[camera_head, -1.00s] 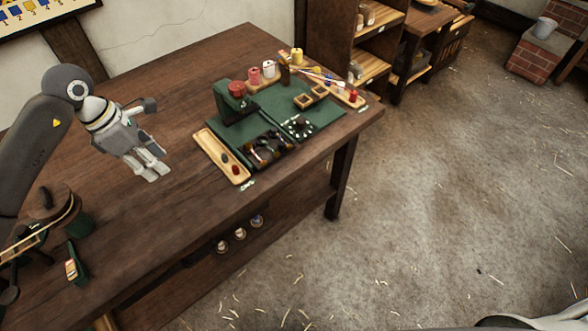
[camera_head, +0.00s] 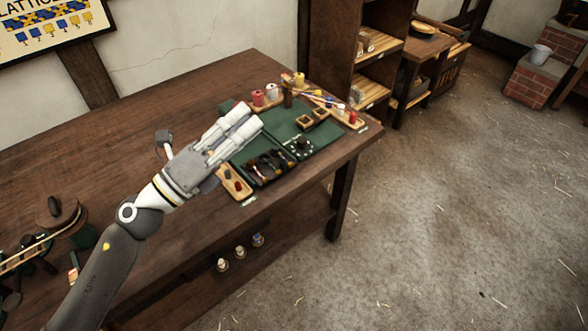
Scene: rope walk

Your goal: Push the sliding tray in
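A dark tray (camera_head: 262,176) holding several small dark pieces lies at the front of a green mat on the workbench. I take it for the sliding tray, but cannot tell how far out it is. My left gripper (camera_head: 243,120) is over the left part of the mat, its fingers close together with nothing visible between them. It appears above and behind the tray, and I cannot tell whether it touches anything. It hides the green device on the mat and part of the wooden tray (camera_head: 241,196) beside it. My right gripper is not in view.
The workbench (camera_head: 120,120) is bare at the back left. Red and white spools (camera_head: 271,91), small wooden boxes (camera_head: 305,118) and a wooden strip with coloured pieces (camera_head: 345,114) stand around the green mat (camera_head: 325,134). A round wooden device (camera_head: 62,213) is at the left.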

